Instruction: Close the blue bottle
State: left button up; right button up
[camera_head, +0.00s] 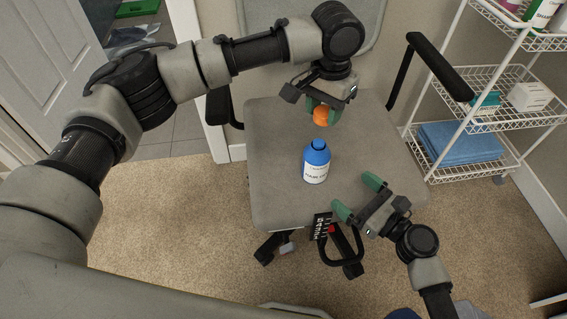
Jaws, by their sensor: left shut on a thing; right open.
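The blue bottle (317,157) stands upright on the seat of a grey chair. It has a blue body and neck and a white label, and its neck has no cap on it. My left gripper (321,112) is above the bottle, shut on an orange cap (320,117). The cap is apart from the bottle's neck in the picture, a little above it. My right gripper (357,197) is open and empty at the seat's front right edge, to the lower right of the bottle, its green fingertips pointing up and left.
The chair seat (275,150) is otherwise clear around the bottle. Its armrest (440,68) rises at the right. A white wire shelf (470,120) with blue folded cloth (459,142) stands at the right. An open doorway is at the left, carpet in front.

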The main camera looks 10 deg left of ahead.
pick_arm(q)
jog(key=shift+a+r, duration=0.1)
jog(key=shift+r, duration=0.05)
pick_arm(e)
jog(key=shift+w+a+f+m, duration=0.15)
jog(key=shift+w+m, duration=0.1)
jog(key=shift+m, duration=0.15)
jog(key=x, duration=1.2)
jog(key=shift+r, duration=0.2)
jog(key=shift+c, duration=0.2)
jog(key=c, duration=1.3)
pick_arm(q)
send_over(319, 145)
jog(key=shift+f, duration=2.5)
pick_arm(e)
jog(key=shift+c, duration=0.2)
